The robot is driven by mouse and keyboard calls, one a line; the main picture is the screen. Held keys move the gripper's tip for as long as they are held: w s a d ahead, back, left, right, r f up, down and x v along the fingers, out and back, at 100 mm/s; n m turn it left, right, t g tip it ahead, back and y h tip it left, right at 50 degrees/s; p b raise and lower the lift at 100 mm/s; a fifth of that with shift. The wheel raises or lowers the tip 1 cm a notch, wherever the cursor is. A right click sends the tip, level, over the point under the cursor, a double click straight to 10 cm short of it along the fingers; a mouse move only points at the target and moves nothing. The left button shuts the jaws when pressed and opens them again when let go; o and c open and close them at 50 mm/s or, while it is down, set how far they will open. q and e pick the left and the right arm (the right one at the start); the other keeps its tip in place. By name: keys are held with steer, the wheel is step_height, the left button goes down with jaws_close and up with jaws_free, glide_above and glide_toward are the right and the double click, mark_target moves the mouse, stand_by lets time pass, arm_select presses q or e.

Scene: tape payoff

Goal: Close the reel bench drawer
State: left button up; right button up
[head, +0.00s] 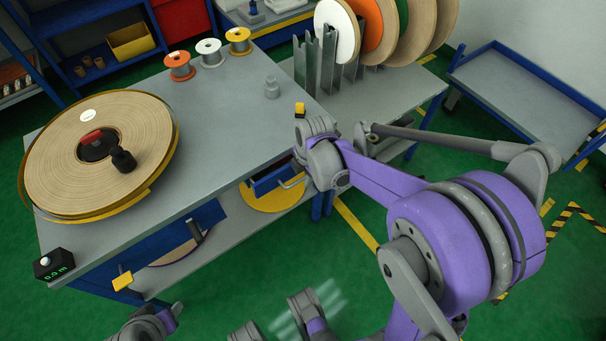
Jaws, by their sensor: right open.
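The reel bench (215,115) is a grey-topped table with blue sides. Its blue drawer (266,187) is under the top near the right end and stands open, with part of its inside showing. A pale handle (293,182) is on its front. My right gripper (316,163) is open, just right of the drawer; its fingertips are hard to make out, and I cannot tell whether it touches the handle. Part of the drawer is hidden under the bench top and behind my arm.
A large tape reel (60,165) lies on the bench, with small spools (208,52) behind. A black counter (54,265) is at the front left corner. Upright reels (378,25) stand on a rack behind. A blue-edged cart (520,90) is at right. Green floor (225,285) lies in front.

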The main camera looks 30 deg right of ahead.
jaws_close()
stand_by(1.4)
